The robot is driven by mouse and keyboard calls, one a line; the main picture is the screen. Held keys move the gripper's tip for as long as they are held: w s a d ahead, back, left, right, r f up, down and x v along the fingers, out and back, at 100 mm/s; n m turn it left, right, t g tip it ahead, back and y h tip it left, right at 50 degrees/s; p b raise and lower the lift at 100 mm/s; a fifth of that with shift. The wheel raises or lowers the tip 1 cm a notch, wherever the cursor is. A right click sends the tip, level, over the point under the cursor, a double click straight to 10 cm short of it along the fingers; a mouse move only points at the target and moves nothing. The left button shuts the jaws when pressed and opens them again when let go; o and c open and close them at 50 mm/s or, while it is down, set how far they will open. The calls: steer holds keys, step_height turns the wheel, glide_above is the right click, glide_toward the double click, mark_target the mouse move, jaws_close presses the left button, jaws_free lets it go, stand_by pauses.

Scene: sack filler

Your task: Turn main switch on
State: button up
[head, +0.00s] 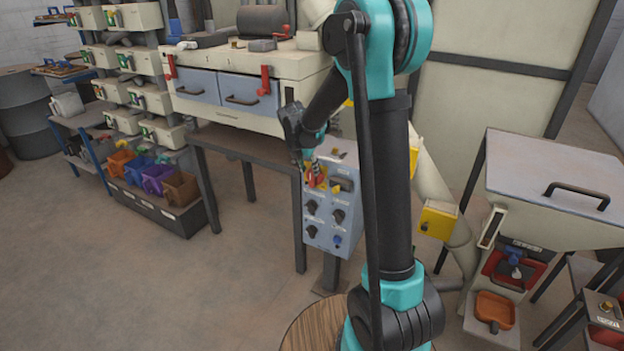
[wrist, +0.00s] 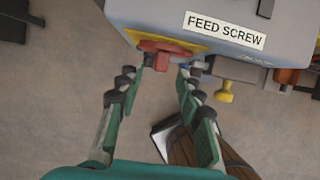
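A grey control box (head: 331,225) stands on a post in the middle of the head view. It carries several dark knobs and a red rotary switch (head: 313,182) on a yellow plate, which I take as the main switch. The red switch (wrist: 165,48) and yellow plate also show at the top of the wrist view. My gripper (head: 312,166) is at the box's upper left corner, in front of the switch. In the wrist view its fingers (wrist: 169,66) are apart, with tips near the red handle's lower edge. Whether they touch it I cannot tell.
A label reading FEED SCREW (wrist: 225,30) is on the box beside the switch. A cream bench machine (head: 240,90) with red levers stands behind and left. A yellow box (head: 437,220) on a slanted pipe is to the right. Open floor lies at the left front.

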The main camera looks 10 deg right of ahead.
mark_target(312, 178)
steer(key=shift+x, duration=3.15)
steer(key=shift+c, duration=0.6)
jaws_close()
